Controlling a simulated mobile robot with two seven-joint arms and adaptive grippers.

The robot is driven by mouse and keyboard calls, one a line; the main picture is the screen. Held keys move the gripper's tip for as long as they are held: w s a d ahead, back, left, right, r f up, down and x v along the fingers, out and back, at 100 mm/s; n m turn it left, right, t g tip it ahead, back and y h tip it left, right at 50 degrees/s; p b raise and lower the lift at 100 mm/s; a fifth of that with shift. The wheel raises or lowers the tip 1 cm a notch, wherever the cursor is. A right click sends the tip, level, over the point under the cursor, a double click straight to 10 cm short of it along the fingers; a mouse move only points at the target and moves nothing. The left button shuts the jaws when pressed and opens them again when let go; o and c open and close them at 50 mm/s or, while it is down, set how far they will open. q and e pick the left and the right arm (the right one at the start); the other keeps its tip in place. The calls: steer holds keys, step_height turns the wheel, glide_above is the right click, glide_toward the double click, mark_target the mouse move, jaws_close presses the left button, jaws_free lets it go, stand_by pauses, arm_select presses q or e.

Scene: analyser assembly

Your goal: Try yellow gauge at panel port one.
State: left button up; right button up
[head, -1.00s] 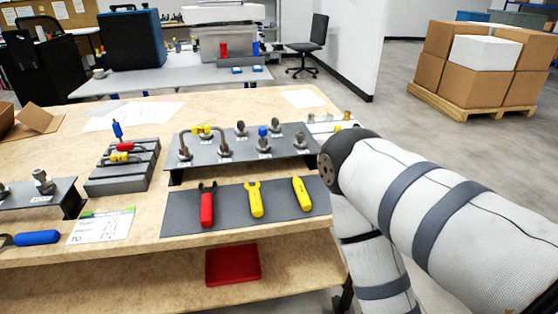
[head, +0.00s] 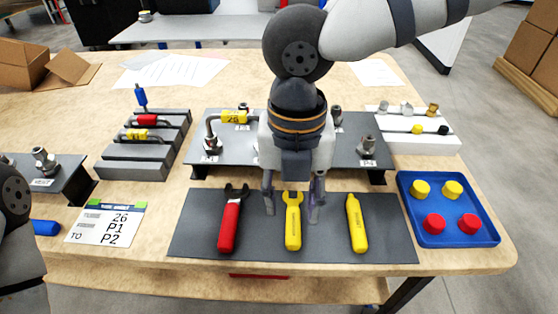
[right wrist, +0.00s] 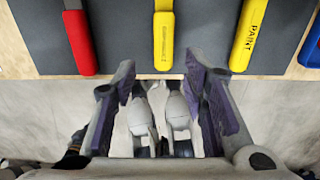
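The panel (head: 345,155) stands behind the mat. Its port one fitting (head: 209,143) is at the left, with a bent tube tagged 26 (head: 234,117). My arm hides the panel's middle. My left gripper is out of view.
A blue tray (head: 456,240) with yellow and red caps is at the right. A white block (head: 425,140) with fittings stands behind it. A grey rack (head: 135,168) with tagged tubes and a card (head: 105,225) are at the left.

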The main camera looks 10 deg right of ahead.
mark_target(293, 236)
steer(key=shift+s, duration=0.2)
steer(key=f+b, duration=0.1)
steer(key=s+f+b, duration=0.1)
steer(key=f, duration=0.1)
steer(key=shift+s+f, duration=0.15)
steer(key=shift+f, duration=0.65)
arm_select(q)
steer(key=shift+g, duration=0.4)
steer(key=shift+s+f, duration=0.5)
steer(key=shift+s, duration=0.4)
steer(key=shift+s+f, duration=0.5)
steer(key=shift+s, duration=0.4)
arm_select(e)
steer(key=shift+f, duration=0.65)
jaws_close()
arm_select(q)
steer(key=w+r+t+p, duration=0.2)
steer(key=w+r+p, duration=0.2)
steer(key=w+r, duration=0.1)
arm_select(e)
step_height(293, 236, up, 6)
steer(key=s, duration=0.1)
steer(key=shift+s+a, duration=0.15)
